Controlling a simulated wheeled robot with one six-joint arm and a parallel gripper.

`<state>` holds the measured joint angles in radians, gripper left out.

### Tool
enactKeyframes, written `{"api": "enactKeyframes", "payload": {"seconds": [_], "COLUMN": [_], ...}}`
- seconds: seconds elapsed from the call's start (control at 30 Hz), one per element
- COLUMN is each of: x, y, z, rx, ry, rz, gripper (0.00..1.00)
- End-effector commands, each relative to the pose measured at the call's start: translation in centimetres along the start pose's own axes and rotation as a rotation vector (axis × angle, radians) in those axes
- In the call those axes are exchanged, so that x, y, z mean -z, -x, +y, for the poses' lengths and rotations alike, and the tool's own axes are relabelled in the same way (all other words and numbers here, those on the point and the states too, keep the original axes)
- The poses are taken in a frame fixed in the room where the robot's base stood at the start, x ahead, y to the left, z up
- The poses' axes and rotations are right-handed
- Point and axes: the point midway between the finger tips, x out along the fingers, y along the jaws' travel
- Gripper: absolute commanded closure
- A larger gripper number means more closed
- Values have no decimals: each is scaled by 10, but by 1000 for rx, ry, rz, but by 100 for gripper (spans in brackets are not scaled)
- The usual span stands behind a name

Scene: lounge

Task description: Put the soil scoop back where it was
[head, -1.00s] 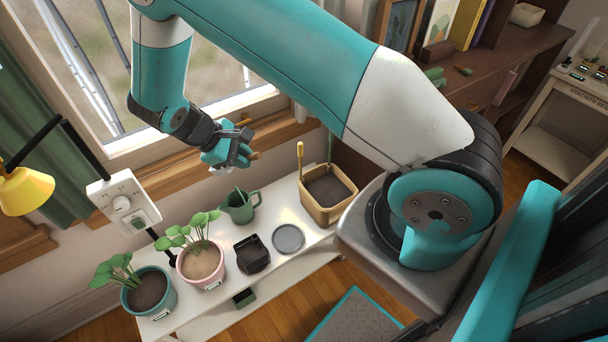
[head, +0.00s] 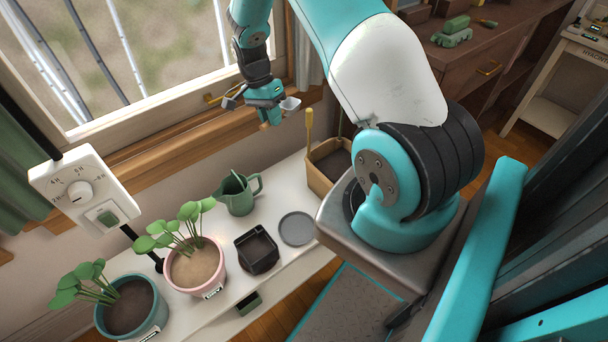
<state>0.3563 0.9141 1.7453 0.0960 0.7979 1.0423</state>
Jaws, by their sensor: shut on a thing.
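My gripper (head: 266,108) is in the upper middle of the head view, above the back of the white bench and in front of the window sill. It is shut on the soil scoop (head: 290,104). A small pale grey scoop part sticks out to the right of the jaws, and a short wooden-coloured end shows below them. The rest of the scoop is hidden by the fingers. The wooden box (head: 319,181) of dark soil stands on the bench to the lower right of the gripper, partly hidden by my arm. A yellow-handled tool (head: 309,124) stands upright at its left back corner.
On the white bench (head: 215,311) stand a green watering can (head: 238,194), a black square pot (head: 257,250), a grey saucer (head: 297,229), a pink pot (head: 196,267) and a teal pot (head: 133,308) with plants. A white timer box (head: 83,188) is at left.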

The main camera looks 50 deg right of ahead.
Motion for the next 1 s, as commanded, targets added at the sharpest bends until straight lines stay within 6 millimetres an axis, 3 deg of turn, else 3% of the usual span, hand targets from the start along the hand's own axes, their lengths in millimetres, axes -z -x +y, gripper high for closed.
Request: {"api": "enactKeyframes", "payload": {"seconds": [0.03, 0.23, 0.37, 0.7, 0.83, 1.0], "x": [11, 28, 30, 37, 39, 40], "y": [-13, -23, -45, -135, -157, -169], "z": [-1, 2, -4, -34, -42, -46], "rx": [9, 14, 10, 11, 12, 14], "ry": [-101, -328, -351, -346, -345, -345], "rz": [-10, -31, -34, -32, -32, -31], "gripper": [100, 100, 100, 100, 100, 100]}}
